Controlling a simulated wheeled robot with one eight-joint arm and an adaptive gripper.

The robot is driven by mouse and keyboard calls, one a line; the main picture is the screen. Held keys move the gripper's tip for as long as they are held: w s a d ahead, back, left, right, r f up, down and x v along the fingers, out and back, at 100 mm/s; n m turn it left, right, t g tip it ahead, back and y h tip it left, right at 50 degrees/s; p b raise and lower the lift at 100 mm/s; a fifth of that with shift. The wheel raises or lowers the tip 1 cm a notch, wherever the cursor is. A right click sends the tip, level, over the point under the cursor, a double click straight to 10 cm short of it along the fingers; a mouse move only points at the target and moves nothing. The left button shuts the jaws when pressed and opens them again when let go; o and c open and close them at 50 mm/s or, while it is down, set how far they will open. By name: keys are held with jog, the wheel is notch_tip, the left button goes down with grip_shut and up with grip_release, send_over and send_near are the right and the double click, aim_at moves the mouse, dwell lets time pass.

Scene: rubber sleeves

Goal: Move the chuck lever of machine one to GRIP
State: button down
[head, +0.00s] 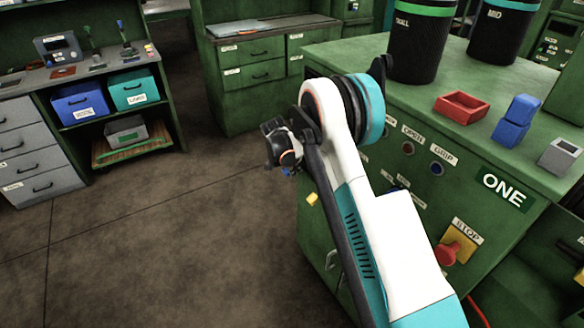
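Machine one is the green cabinet at the right, with a sign reading ONE (503,189). Its front carries an OPEN label (412,133) and a GRIP label (443,154), with a round dark fitting (436,169) below GRIP and another below OPEN. I cannot make out the chuck lever for certain; my white and teal arm covers part of the front. My gripper (283,150) is at the dark end of the arm, left of the machine's front and apart from the labels. It is small and seen end-on, so its fingers cannot be told apart.
A red stop knob (447,254) sits on a yellow plate low on the front. On top are a red tray (462,107), blue blocks (516,122), a grey block (559,156) and two dark bins. A workbench with blue (80,103) and teal bins stands left. The floor between is clear.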

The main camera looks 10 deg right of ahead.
jog(key=shift+r+y+p, duration=0.3)
jog(key=shift+y+p, duration=0.05)
jog(key=shift+y, duration=0.05)
jog(key=shift+a+r+y, duration=0.1)
jog(key=shift+a+y, duration=0.1)
jog(key=shift+y, duration=0.1)
jog(key=c, duration=1.2)
grip_release()
jog(key=shift+c, duration=0.2)
